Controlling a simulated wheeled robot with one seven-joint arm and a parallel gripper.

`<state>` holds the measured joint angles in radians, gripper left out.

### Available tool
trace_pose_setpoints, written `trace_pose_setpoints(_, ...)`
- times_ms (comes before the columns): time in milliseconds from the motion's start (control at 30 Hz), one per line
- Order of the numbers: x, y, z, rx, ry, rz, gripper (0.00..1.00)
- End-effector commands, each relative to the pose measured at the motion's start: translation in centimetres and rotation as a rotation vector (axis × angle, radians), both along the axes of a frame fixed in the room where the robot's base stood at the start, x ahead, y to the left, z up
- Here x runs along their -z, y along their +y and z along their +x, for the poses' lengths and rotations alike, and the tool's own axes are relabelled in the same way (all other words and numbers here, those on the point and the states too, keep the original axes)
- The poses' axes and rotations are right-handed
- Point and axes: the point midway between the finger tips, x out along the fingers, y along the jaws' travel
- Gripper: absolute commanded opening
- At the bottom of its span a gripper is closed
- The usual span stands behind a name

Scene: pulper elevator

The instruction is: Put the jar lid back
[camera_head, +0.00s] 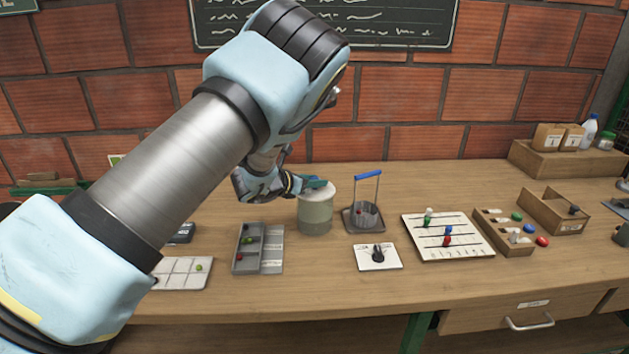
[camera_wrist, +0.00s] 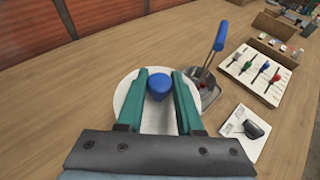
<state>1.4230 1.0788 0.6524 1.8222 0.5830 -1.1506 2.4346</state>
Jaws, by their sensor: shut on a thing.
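The jar (camera_head: 316,217) is a pale greenish cylinder standing upright on the bench, left of the blue-handled holder. The white round jar lid (camera_wrist: 125,98) has a blue knob (camera_wrist: 158,82), seen from above in the wrist view. My gripper (camera_head: 314,184) is at the top of the jar, with its teal fingers on either side of the knob and shut on it. The lid is level at the jar's mouth in the head view; I cannot tell whether it rests fully on the rim. The lid hides the jar's mouth in the wrist view.
The blue-handled holder (camera_head: 367,216) stands close to the jar's right. A dial card (camera_head: 366,258) and a pegged white board (camera_head: 463,246) lie further right. A grey compartment tray (camera_head: 271,258) lies left of the jar. Bare bench lies in front.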

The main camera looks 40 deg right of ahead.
Motion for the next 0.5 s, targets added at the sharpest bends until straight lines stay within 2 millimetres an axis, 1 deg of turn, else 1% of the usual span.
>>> trace_pose_setpoints(33,0.60,0.20,-0.13,-0.001,0.003,0.011,0.00)
trace_pose_setpoints(67,0.65,0.21,-0.14,0.000,0.003,0.012,0.38)
trace_pose_setpoints(100,0.65,0.21,-0.14,0.000,0.003,0.012,0.42)
trace_pose_setpoints(300,0.53,0.17,-0.12,-0.001,0.003,0.010,0.65)
trace_pose_setpoints(500,0.43,0.16,-0.10,-0.001,0.003,0.008,0.65)
